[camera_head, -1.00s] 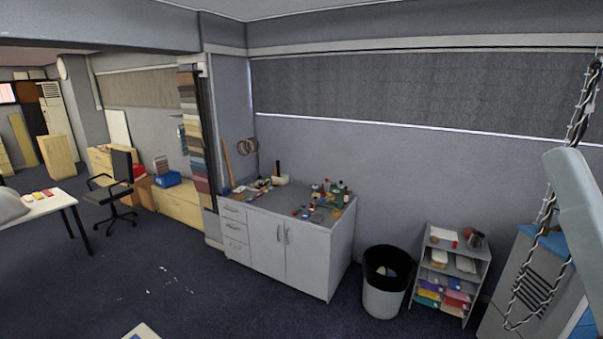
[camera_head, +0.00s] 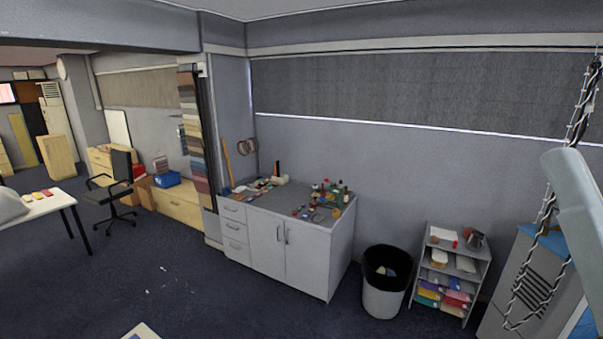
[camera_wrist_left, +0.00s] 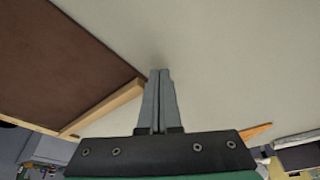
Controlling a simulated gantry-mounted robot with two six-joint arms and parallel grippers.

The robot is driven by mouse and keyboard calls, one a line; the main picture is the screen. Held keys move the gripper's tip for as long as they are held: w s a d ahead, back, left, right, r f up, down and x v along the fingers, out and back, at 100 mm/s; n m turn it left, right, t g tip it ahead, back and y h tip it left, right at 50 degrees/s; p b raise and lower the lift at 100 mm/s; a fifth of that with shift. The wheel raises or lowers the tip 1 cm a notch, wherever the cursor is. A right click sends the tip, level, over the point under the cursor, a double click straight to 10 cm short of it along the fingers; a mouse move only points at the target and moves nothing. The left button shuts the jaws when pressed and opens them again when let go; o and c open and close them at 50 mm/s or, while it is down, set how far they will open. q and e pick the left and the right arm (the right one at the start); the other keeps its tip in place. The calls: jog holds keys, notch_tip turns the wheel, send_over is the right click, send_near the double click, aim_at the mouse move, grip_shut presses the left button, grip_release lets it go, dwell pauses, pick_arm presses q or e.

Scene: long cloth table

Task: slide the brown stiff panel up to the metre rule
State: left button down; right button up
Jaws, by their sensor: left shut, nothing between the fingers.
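In the left wrist view, the brown panel (camera_wrist_left: 65,60) lies on the pale table surface (camera_wrist_left: 230,60) at the upper left. A light wood-coloured strip (camera_wrist_left: 105,107) runs along its near side; I cannot tell whether this is the panel's own edge or a separate piece. My left gripper (camera_wrist_left: 160,73) is shut and empty, with its fingertips just right of the panel's corner. I cannot tell whether they touch it. I cannot pick out the metre rule in either view. My right gripper is not in view.
An orange piece (camera_wrist_left: 257,131) and a grey bar-like object (camera_wrist_left: 297,139) show at the lower right of the wrist view. The pale surface right of the fingers is clear. The head view shows a cabinet (camera_head: 268,248), a bin (camera_head: 384,298) and a small shelf (camera_head: 450,272).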

pick_arm(q)
jog(key=shift+f+b, duration=0.35)
jog(key=shift+f, duration=0.05)
jog(key=shift+r, duration=0.25)
jog(key=shift+w+d+b, duration=0.2)
jog(key=shift+w+d, duration=0.1)
jog(key=shift+w, duration=0.35)
jog(key=shift+w+d+b, duration=0.15)
jog(key=shift+w+d, duration=0.15)
jog(key=shift+w, duration=0.35)
dwell(0.4)
